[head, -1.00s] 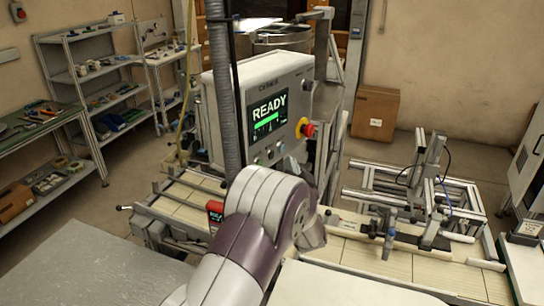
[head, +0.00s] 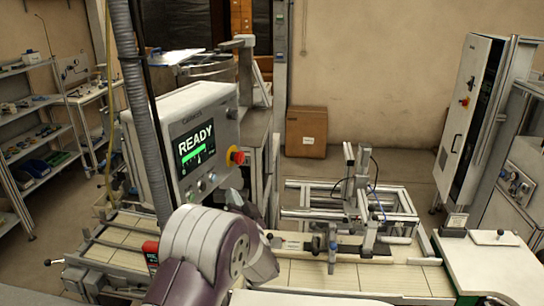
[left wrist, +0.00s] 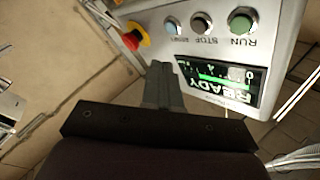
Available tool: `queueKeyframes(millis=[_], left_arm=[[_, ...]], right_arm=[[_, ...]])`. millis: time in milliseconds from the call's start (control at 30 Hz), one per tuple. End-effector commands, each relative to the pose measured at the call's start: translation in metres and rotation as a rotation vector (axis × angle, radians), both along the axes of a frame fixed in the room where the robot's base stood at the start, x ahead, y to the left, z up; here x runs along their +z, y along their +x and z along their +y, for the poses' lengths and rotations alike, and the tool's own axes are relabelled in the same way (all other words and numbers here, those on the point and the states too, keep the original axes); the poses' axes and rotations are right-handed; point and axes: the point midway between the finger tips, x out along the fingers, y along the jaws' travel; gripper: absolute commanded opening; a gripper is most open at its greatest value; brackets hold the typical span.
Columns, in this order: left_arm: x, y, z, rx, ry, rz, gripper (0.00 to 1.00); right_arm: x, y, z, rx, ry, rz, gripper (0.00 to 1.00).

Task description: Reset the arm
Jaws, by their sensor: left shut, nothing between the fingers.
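My left arm comes in from the bottom of the head view, in front of the control panel. My left gripper (head: 238,198) is partly hidden behind my own arm there. In the left wrist view its two grey fingers (left wrist: 160,75) are together and empty, close to the panel's lower edge in the picture. My right gripper is not in view.
A red emergency knob (head: 237,157) sticks out from the panel. A conveyor (head: 300,278) with a metal frame (head: 400,200) runs to the right. A cardboard box (head: 306,132) stands by the back wall. A white cabinet (head: 468,120) and a white table (head: 490,262) are at right.

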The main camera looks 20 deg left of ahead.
Motion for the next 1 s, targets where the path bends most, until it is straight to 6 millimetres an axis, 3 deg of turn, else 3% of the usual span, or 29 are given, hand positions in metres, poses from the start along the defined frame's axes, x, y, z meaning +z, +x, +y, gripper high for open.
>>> queueKeyframes(millis=[100, 167, 267, 300, 367, 400, 467, 500, 600, 700, 800, 1000], left_arm=[[-0.001, 0.000, 0.000, -0.004, -0.018, -0.011, 0.00], [-0.015, 0.006, -0.005, -0.046, -0.111, 0.003, 0.00], [-0.074, 0.009, -0.033, -0.184, -0.374, 0.155, 0.00], [-0.105, 0.000, -0.054, -0.244, -0.524, 0.262, 0.00], [-0.152, -0.030, -0.088, -0.300, -0.738, 0.454, 0.00], [-0.176, -0.059, -0.108, -0.307, -0.855, 0.586, 0.00], [-0.204, -0.108, -0.131, -0.278, -0.989, 0.778, 0.00], [-0.217, -0.142, -0.140, -0.243, -1.048, 0.896, 0.00], [-0.235, -0.218, -0.149, -0.140, -1.112, 1.131, 0.00], [-0.247, -0.270, -0.147, -0.095, -1.078, 1.272, 0.00], [-0.244, -0.268, -0.148, -0.135, -1.050, 1.240, 0.00], [-0.239, -0.267, -0.149, -0.136, -1.050, 1.239, 0.00]], right_arm=[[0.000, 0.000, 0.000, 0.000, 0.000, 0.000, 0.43], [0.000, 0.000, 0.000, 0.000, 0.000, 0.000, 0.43], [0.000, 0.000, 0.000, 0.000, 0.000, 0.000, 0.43], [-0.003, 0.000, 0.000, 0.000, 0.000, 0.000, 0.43], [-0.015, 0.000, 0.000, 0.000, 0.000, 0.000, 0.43], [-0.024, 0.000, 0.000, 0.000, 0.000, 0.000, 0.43], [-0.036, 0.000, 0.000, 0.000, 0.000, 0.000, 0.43], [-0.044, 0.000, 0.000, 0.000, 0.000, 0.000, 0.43], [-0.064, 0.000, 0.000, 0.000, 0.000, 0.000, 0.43], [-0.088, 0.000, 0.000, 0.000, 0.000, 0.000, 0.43], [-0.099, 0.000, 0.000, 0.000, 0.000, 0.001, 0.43], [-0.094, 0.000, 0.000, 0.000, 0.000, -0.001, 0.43]])
